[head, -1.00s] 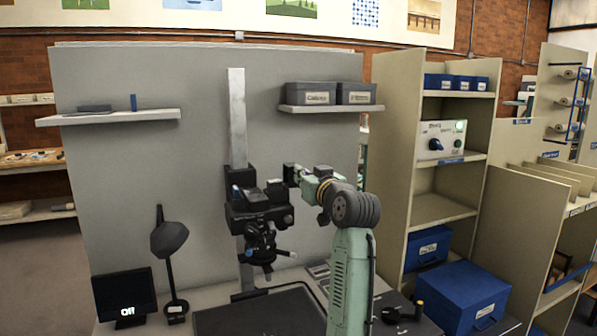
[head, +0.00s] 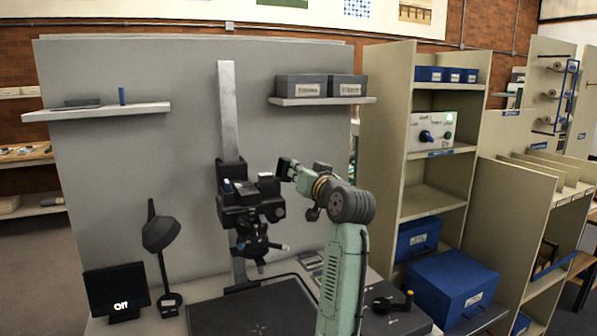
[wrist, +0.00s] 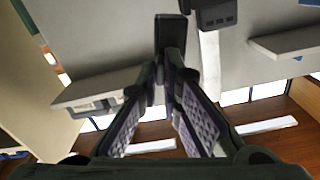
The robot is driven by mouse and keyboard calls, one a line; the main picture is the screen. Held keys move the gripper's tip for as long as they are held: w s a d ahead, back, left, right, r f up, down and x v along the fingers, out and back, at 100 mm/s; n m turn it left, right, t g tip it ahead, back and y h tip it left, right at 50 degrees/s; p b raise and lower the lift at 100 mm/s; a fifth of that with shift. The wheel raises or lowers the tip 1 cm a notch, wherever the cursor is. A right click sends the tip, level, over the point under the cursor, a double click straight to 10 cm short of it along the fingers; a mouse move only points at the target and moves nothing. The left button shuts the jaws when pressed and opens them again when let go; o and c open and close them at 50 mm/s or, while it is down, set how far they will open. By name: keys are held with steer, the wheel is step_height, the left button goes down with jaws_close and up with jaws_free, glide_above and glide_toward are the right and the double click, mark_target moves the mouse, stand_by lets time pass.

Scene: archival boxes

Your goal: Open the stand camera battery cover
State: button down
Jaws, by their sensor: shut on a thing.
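The stand camera (head: 236,207) is a black unit on a grey upright column (head: 228,110), with its lens part pointing down. My gripper (head: 288,170) is just right of the camera's top in the head view. In the wrist view my gripper (wrist: 172,62) has its fingers closed together at the tips on a small dark flat piece (wrist: 172,30), which looks like the battery cover. In that view the piece appears apart from a dark block (wrist: 215,13), likely part of the camera. The battery opening itself cannot be made out.
A wall shelf (head: 320,101) with two grey boxes is behind my arm, and another shelf (head: 97,112) is at left. A lamp (head: 161,235) and a monitor (head: 119,291) reading "Off" stand left. Blue boxes (head: 452,286) and a shelving unit are right.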

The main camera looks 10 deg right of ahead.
steer(key=c, duration=2)
jaws_free()
steer(key=shift+c, duration=0.2)
steer(key=v, duration=1.2)
